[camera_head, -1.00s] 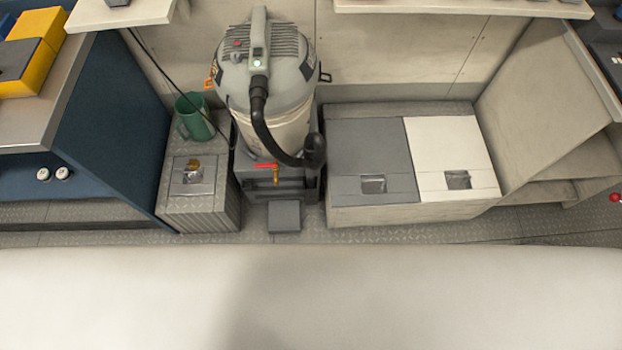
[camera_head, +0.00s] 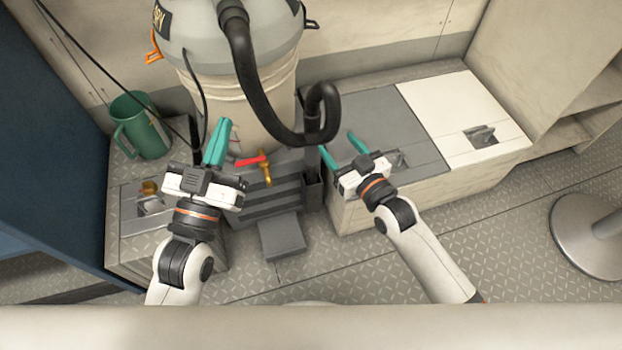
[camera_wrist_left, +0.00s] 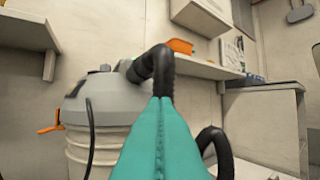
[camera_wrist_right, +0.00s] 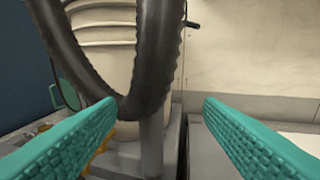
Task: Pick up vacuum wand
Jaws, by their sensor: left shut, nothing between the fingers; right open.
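The vacuum (camera_head: 240,105) is a grey canister with a cream body, standing on a dark grey base. A thick black hose (camera_head: 245,75) loops down from it and back up at its right side. The vacuum wand seems to be the grey tube (camera_head: 312,160) below the hose end, upright in a holder on the base; the right wrist view shows this tube (camera_wrist_right: 152,145) too. My right gripper (camera_head: 339,148) is open just right of the tube, its fingers apart around empty space. My left gripper (camera_head: 221,132) is shut and empty in front of the vacuum body, its teal fingers together (camera_wrist_left: 160,115).
A green jug (camera_head: 140,125) stands on a grey box at left. A grey and white lidded bench (camera_head: 455,115) is at right. A red-handled brass valve (camera_head: 258,163) and a grey pedal (camera_head: 283,238) are in front. A round metal base (camera_head: 590,235) stands on the floor at right.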

